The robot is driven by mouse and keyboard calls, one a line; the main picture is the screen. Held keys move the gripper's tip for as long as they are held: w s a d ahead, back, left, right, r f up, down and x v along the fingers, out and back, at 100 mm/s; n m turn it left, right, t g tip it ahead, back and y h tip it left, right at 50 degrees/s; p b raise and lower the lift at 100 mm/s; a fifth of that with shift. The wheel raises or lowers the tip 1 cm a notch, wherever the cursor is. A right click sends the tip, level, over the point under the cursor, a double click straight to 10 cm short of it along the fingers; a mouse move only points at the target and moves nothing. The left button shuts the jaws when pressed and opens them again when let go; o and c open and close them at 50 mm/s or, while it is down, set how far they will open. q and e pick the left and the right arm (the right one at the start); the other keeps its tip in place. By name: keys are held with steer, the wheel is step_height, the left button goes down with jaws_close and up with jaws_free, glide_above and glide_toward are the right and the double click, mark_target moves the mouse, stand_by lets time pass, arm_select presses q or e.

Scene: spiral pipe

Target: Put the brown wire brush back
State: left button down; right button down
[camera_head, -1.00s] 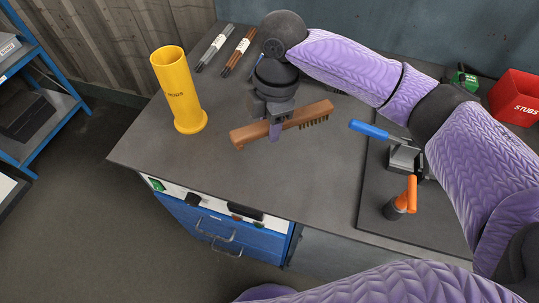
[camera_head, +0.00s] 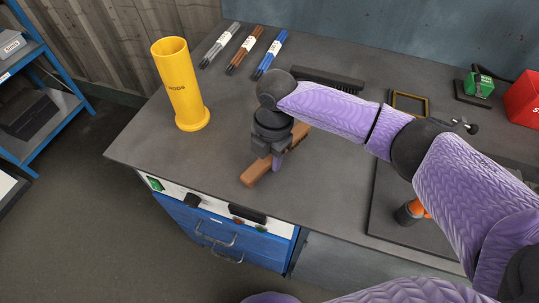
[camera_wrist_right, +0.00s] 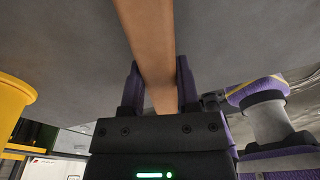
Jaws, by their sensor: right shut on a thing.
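The brown wire brush (camera_head: 256,172) has a wooden handle and is held at a slant in the head view. Its far end is partly hidden behind my right arm, and its bristles do not show. My right gripper (camera_head: 275,160) is shut on the brush. In the right wrist view the wooden handle (camera_wrist_right: 148,40) runs between the two fingers (camera_wrist_right: 158,85). I cannot tell whether the brush touches the table. My left gripper is not in view.
A yellow tube (camera_head: 180,85) stands at the table's left. Several bundles of rods, one blue (camera_head: 271,54), lie at the back. A dark strip (camera_head: 325,80) lies behind my arm. A dark plate (camera_head: 385,222), green item (camera_head: 479,86) and red bin (camera_head: 524,98) are on the right. The front left tabletop is clear.

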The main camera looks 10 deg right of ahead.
steer(key=shift+f, duration=0.2)
steer(key=shift+c, duration=1.6)
jaws_free()
steer(key=shift+r, duration=0.1)
step_height(320, 180, up, 12)
steer(key=d+p, duration=0.1)
steer(key=p, duration=0.3)
steer(key=shift+w, duration=0.35)
steer(key=shift+r, duration=0.1)
